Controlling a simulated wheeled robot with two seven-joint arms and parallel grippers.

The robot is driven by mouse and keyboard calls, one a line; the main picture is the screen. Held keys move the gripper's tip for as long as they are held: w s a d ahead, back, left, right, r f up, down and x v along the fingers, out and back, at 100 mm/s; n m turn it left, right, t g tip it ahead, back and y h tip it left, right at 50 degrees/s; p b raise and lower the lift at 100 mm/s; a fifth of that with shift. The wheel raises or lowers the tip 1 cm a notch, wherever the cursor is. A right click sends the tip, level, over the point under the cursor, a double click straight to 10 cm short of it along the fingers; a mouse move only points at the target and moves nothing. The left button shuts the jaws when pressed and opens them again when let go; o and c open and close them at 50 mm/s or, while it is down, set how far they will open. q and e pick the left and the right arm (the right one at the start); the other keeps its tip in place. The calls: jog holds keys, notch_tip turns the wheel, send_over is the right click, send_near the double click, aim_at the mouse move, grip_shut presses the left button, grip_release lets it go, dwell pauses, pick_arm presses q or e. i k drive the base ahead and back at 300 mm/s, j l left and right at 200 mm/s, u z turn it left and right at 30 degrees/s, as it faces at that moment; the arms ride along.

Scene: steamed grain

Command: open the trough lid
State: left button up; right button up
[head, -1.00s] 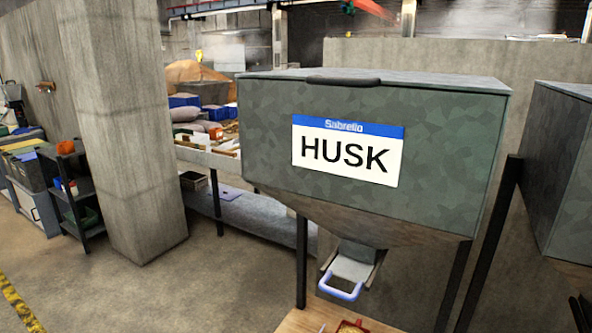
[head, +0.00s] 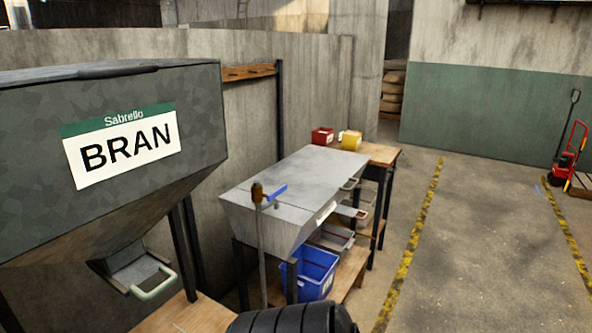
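A grey metal trough (head: 268,226) stands on dark legs in the middle of the head view. Its flat grey lid (head: 310,172) lies level on top and looks shut. A pale handle (head: 326,213) sits on the near right edge. Neither of my grippers is in view.
A grey BRAN hopper (head: 190,95) fills the left, with a pale green-handled chute below it. A wooden-topped pole (head: 259,225) and a blue handle (head: 274,194) are at the trough's near side. A blue bin (head: 312,272) sits beneath. Open floor (head: 470,250) lies right.

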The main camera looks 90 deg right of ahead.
aim_at(313, 175)
jog(key=z, duration=2.95)
jog(key=i+l+u, duration=0.1)
jog(key=i+l, duration=0.2)
jog(key=i+l+u, duration=0.1)
jog(key=i+l, duration=0.2)
jog(key=l, duration=0.2)
